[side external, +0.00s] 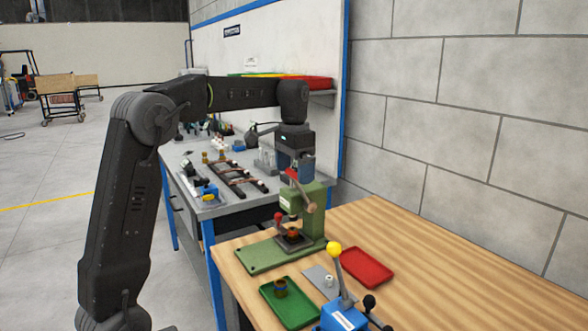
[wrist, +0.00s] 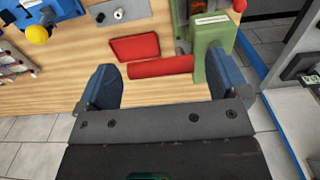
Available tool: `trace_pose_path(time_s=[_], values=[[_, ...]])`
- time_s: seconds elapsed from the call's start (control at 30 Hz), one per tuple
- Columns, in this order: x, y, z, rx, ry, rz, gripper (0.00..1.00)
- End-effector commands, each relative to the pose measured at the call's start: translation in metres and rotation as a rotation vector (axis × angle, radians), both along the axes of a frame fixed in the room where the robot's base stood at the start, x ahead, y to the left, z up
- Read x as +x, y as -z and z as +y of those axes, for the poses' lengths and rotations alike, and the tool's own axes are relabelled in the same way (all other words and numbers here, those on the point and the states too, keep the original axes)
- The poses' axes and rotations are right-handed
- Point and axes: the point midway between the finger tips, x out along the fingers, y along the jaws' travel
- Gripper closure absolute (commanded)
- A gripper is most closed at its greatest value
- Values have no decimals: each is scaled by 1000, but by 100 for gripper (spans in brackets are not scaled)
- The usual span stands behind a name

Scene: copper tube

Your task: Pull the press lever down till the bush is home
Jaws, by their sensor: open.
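In the wrist view the red grip (wrist: 160,67) lies crosswise between my fingers. In the side view my gripper (side external: 300,170) points down at the press top. A small orange-red part (side external: 293,233), perhaps the bush, sits low in the press; its seating cannot be told.
A green tray (side external: 300,311) with a brown ring part, a grey plate (side external: 316,277) and a red tray (side external: 367,268) lie near the press. A blue fixture (side external: 343,317) with a yellow-knobbed lever stands in front. A second bench (side external: 217,209) is behind. The bench's right side is clear.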

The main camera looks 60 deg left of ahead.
Motion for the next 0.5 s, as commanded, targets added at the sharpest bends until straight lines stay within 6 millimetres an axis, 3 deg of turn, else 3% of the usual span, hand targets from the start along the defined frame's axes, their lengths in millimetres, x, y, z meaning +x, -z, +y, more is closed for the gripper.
trace_pose_path(time_s=[0.27, 0.5], values=[[0, 2, 0, 0, 0, 0, 7], [0, 1, 0, 0, 0, 0, 29]])
